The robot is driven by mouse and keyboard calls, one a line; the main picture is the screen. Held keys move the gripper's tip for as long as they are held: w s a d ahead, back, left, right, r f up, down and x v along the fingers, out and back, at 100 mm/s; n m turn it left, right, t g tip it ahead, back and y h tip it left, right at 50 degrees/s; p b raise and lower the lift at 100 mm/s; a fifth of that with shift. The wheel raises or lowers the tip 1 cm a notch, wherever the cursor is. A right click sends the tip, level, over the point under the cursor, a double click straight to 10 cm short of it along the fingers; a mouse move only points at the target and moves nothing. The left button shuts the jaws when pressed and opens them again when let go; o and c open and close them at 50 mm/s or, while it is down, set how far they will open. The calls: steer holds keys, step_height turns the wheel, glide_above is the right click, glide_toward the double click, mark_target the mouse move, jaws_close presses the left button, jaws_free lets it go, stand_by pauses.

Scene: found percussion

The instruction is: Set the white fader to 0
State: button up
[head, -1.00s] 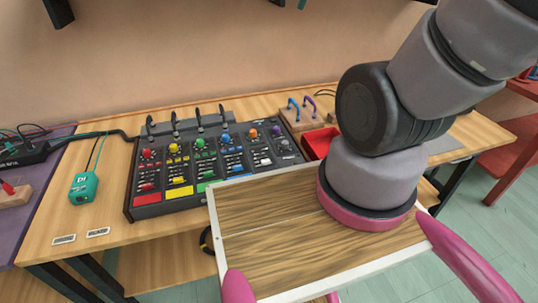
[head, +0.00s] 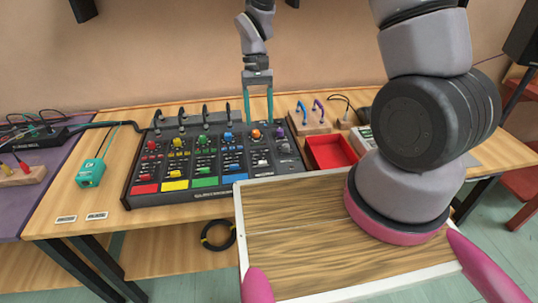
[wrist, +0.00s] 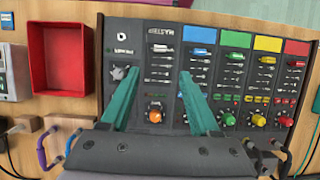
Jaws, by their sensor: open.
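The mixing console (head: 128,193) is a dark panel with coloured channel strips on the wooden table. The white fader (head: 262,163) is a small pale cap in the strip below the orange knob (head: 255,134), right of the blue strip. My gripper (head: 257,116) is open and empty, with green fingers pointing down above the console's right part. In the wrist view its fingertips (wrist: 159,75) straddle the orange-knob strip.
A red tray (head: 330,153) stands right of the console. Blue and purple handles rise from a wooden block (head: 312,126) behind it.

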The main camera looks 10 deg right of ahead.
mark_target(262, 161)
steer(key=x, duration=1.2)
steer(key=shift+s, duration=0.15)
steer(key=shift+a, duration=0.1)
jaws_close()
stand_by(1.0)
